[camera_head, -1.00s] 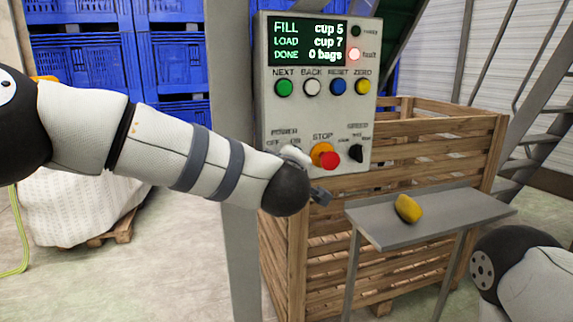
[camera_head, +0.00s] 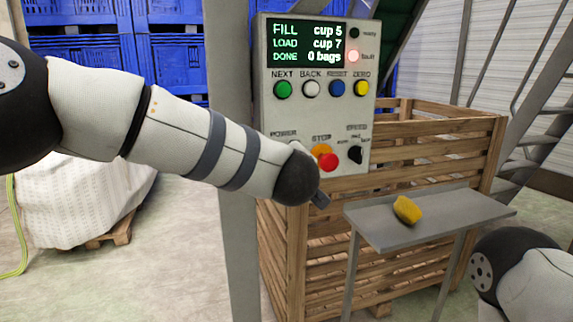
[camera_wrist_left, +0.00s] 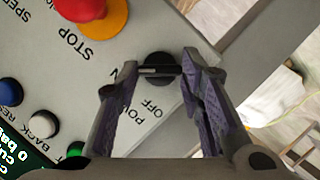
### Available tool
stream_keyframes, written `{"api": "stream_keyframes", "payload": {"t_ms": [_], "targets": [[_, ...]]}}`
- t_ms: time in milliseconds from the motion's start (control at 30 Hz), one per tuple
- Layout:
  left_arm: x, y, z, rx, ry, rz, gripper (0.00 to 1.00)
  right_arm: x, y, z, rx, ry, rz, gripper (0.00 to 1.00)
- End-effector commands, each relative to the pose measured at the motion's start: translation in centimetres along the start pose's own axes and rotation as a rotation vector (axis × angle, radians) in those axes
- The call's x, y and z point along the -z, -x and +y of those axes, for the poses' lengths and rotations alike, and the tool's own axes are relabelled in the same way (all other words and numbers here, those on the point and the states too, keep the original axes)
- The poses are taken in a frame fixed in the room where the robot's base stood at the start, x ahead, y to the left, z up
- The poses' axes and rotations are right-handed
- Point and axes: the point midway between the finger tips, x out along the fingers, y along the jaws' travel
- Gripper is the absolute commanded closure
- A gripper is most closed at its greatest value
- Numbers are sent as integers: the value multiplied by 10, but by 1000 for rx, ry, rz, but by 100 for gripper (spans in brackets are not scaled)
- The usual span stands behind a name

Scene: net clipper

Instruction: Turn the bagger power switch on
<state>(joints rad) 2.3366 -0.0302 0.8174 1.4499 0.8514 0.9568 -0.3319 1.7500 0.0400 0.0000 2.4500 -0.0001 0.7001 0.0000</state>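The grey control panel (camera_head: 318,110) stands at the centre of the head view. Its power switch, a black round knob with a raised bar (camera_wrist_left: 158,70), shows in the left wrist view above the OFF label. In the head view my left arm hides the switch and most of the POWER labels. My left gripper (camera_wrist_left: 161,65) is open, with one finger on each side of the knob and its tips close to the panel. I cannot tell whether a finger touches the knob. My right arm shows at the lower right of the head view, its gripper out of frame.
The red stop button (camera_head: 328,162) on its orange base sits just right of the switch. A speed knob (camera_head: 356,154) is further right. A grey shelf (camera_head: 375,235) carrying a yellow object (camera_head: 407,209) and a wooden crate (camera_head: 440,150) stand right of the panel.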

Motion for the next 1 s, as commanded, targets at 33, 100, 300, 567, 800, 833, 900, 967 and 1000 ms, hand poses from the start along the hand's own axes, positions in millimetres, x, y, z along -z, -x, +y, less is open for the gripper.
{"api": "stream_keyframes", "payload": {"t_ms": [33,100,300,567,800,833,900,967,1000], "targets": [[0,0,0,-1,-2,0,56,0,0,0,0,0,0,100],[0,0,0,-1,-2,0,45,0,0,0,0,0,0,100],[0,0,0,-1,-1,0,45,0,0,0,0,0,0,100],[0,34,1,-3,-5,-2,45,0,0,0,0,0,0,100],[0,96,1,-3,-4,0,45,0,0,0,0,0,0,100],[0,102,0,-3,-4,0,45,0,0,0,0,0,0,100],[0,112,0,-2,-2,0,45,0,0,0,0,0,0,100],[0,117,0,-2,-1,0,45,0,0,0,0,0,0,100],[0,119,0,-1,-2,-1,45,0,0,0,0,0,0,100]]}}
